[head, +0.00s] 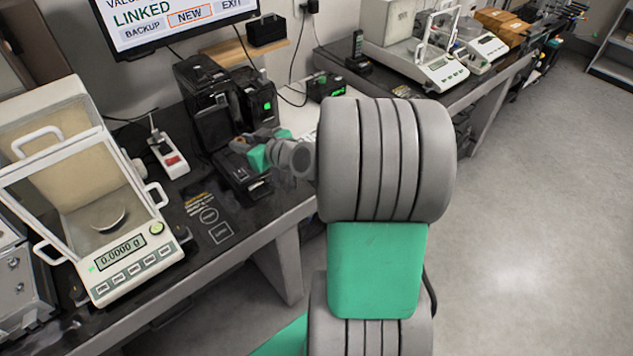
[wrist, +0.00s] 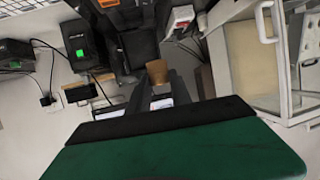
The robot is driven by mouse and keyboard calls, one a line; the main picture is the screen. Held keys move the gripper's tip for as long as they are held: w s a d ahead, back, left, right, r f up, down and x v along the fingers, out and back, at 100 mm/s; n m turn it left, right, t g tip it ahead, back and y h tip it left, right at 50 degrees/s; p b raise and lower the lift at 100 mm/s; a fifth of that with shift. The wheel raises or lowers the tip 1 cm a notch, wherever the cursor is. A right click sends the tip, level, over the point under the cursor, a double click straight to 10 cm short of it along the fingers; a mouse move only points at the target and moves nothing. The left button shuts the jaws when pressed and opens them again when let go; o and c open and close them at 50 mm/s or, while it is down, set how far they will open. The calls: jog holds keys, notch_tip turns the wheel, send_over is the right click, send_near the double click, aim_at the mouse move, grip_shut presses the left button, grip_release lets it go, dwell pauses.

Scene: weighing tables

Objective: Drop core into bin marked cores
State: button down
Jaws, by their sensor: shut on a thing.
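My gripper (wrist: 163,88) is shut on a small brown core (wrist: 157,71), which shows between the fingertips in the wrist view. In the head view the gripper (head: 243,146) is small and partly hidden by my arm. It is above the back of the left bench, in front of black upright machines (head: 205,100). The core is hard to make out there. I cannot read a bin marked cores in either view.
A glass-sided balance (head: 125,265) reading 0.0000 g stands at the left. A monitor (head: 165,22) hangs above. Another balance (head: 440,72) is on the far bench (head: 490,88). Open floor (head: 540,200) lies at the right.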

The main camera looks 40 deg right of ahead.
jog(key=s+d+f+m+h+b, duration=0.1)
jog(key=s+d+f+b, duration=0.15)
jog(key=d, duration=0.55)
jog(key=s+d+f+m+h+b, duration=0.15)
jog(key=d+f, duration=0.25)
jog(key=d, duration=0.5)
jog(key=s+d+f+b, duration=0.1)
jog(key=d+f+b, duration=0.15)
jog(key=d, duration=0.55)
notch_tip(320, 180, down, 6)
jog(key=shift+d+r+b, duration=0.15)
jog(key=shift+b, duration=0.6)
jog(key=c, duration=1.1)
grip_release()
jog(key=v, duration=0.7)
jog(key=shift+s+r+b, duration=0.1)
jog(key=shift+s+b, duration=0.2)
jog(key=shift+s, duration=0.05)
